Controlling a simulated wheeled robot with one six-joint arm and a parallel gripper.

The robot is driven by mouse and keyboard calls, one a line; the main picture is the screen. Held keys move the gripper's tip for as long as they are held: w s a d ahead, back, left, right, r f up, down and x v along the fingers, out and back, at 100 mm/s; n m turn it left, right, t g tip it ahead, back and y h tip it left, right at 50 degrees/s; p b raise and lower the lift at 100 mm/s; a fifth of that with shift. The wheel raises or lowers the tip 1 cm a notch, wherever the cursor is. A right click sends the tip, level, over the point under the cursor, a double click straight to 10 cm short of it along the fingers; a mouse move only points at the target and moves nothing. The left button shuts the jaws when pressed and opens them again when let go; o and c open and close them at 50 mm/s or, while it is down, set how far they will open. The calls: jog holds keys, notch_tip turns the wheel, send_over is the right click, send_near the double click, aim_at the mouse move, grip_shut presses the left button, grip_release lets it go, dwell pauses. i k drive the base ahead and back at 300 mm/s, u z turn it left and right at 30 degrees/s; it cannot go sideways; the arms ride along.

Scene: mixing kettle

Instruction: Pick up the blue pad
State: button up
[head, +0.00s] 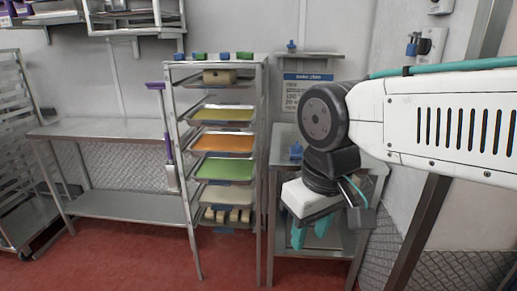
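Several small blue items are in view, and I cannot tell for sure which is the blue pad. A blue item (296,151) stands on the small steel table at the right, left of my arm. A small blue item (291,46) is on the wall shelf. My gripper (310,236) points down in front of the small table, its teal fingers apart with nothing seen between them. It touches none of these blue items.
The tray rack (263,180) holds yellow, orange and green trays. Green items (199,57) share its top. A steel table (110,129) stands left, mostly bare. A purple-handled tool (162,130) leans by the rack. A blue padlock (411,47) hangs on the right wall. Red floor is clear in front.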

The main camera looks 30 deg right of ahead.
aim_at(296, 151)
jog(key=u, duration=0.05)
jog(key=i, duration=0.85)
jog(key=z, duration=0.9)
jog(key=i, duration=0.8)
jog(key=z, duration=0.85)
